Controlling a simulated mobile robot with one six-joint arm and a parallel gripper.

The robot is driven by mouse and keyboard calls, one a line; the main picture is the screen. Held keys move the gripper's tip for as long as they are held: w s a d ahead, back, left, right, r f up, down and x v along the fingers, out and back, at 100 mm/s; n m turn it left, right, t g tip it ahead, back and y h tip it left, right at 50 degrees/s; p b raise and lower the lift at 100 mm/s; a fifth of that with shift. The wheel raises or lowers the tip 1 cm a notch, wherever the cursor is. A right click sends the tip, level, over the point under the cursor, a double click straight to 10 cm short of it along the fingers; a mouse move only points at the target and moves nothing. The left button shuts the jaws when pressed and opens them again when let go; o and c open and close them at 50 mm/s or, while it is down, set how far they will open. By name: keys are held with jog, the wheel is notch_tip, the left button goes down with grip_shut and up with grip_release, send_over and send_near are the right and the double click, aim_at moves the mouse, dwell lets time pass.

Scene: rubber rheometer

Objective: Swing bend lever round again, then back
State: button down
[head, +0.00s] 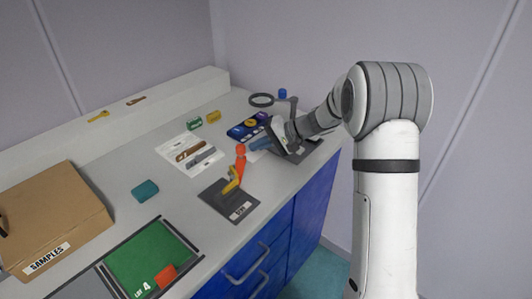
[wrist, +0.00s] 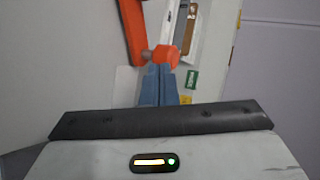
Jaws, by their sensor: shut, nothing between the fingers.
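The bend lever (head: 240,163) is orange and stands up from a small yellow-and-dark fixture on a dark labelled plate (head: 215,198) near the counter's front edge. In the wrist view the orange lever (wrist: 133,35) runs along the upper left, with a round orange knob (wrist: 166,57) at its end. My gripper (head: 253,145) has blue fingers, shut and empty, just right of the lever's top. In the wrist view my gripper (wrist: 159,72) has its tips close to the knob; I cannot tell whether they touch. Part of the fixture is hidden in the wrist view.
A second dark plate (head: 317,146) lies under my wrist at the right. A white sheet (head: 174,142) with tool shapes lies behind the lever. A green mat (head: 140,257), a teal block (head: 145,190) and a SAMPLES box (head: 62,205) are at left. Counter between them is clear.

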jog(key=d, duration=0.2)
jog(key=d+b, duration=0.1)
jog(key=shift+s+d+f, duration=0.2)
jog(key=shift+s, duration=0.05)
jog(key=v, duration=1)
jog(key=shift+a+r, duration=0.15)
jog(key=shift+r, duration=0.05)
